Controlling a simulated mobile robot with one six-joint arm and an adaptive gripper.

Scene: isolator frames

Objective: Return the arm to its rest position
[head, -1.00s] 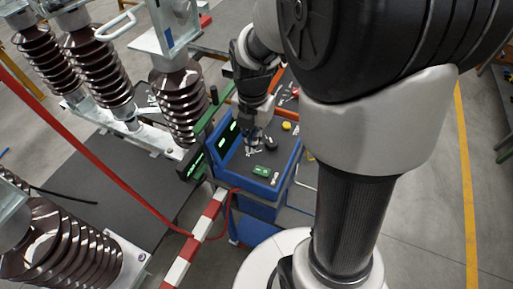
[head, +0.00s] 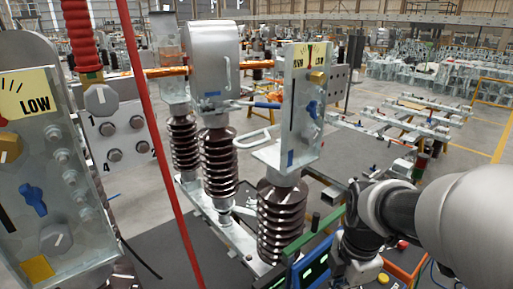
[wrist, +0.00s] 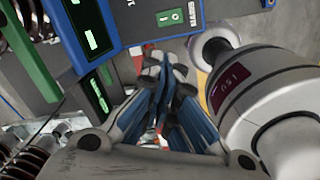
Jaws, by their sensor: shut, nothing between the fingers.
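My arm enters the head view from the right edge and bends down at the wrist, beside a brown ribbed insulator. The end of my gripper is cut off at the bottom of that view. In the wrist view my gripper (wrist: 160,85) has its blue-sided fingers together, with nothing between them. A blue-edged control cart (wrist: 150,20) with a green switch lies beyond the fingertips. The cart's panel also shows at the bottom of the head view (head: 312,272). A white link of my arm fills the right of the wrist view.
Brown ribbed insulators (head: 282,222) stand close left of my wrist, topped by a metal switch box (head: 305,105). A green bar (head: 315,248) runs close to my wrist. A red cable (head: 160,130) crosses the left side. Open floor (head: 385,85) shows farther back.

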